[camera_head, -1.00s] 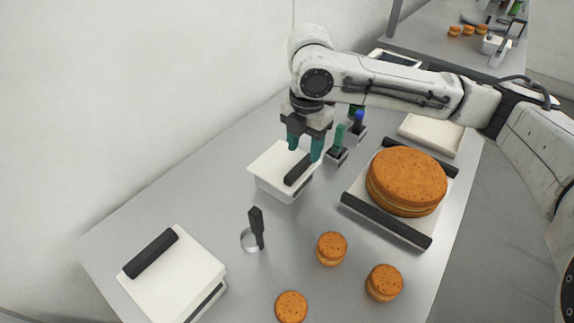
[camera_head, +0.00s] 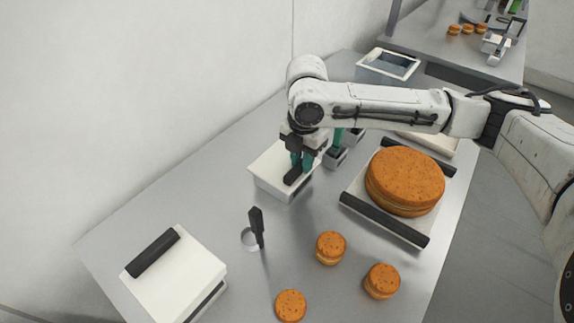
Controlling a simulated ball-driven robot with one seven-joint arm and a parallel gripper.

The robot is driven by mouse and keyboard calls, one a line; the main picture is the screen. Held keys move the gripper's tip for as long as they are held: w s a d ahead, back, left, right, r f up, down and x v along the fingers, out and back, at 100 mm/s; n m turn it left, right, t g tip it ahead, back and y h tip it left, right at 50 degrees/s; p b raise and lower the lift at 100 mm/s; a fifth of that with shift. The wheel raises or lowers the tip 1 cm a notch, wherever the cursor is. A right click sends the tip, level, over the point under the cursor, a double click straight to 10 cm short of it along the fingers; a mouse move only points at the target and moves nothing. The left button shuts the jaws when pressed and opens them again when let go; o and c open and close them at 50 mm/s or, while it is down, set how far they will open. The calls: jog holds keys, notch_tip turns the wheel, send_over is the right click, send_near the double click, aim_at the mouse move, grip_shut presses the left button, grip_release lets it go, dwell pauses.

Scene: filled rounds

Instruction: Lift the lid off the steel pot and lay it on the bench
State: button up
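No round steel pot is clear in view; a pale box stands in the middle of the bench (camera_head: 130,215). Its flat off-white lid (camera_head: 268,165) has a black bar handle (camera_head: 293,177). The lid sits on the pale box (camera_head: 272,188). My gripper (camera_head: 302,163) is down at the handle, its teal fingers close together on either side of the bar. It looks shut on the handle; the wrist and fingers hide the handle's far end.
A second pale box with a black handle (camera_head: 175,270) stands at front left. A dark-handled ring tool (camera_head: 257,228) and small filled rounds (camera_head: 331,247) lie in front. A large filled round (camera_head: 405,180) rests on a tray (camera_head: 385,220) at right. An open container (camera_head: 388,64) stands behind.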

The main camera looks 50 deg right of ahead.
grip_shut()
jog(key=shift+r, duration=0.45)
notch_tip(320, 180, up, 3)
jog(key=shift+s+f+b, duration=0.1)
jog(key=shift+f+b, duration=0.1)
jog(key=shift+b, duration=0.3)
jog(key=s+d+r+p, duration=0.3)
jog(key=s+r, duration=1)
jog(key=r, duration=0.1)
jog(key=shift+s+r, duration=0.2)
jog(key=shift+r, duration=0.05)
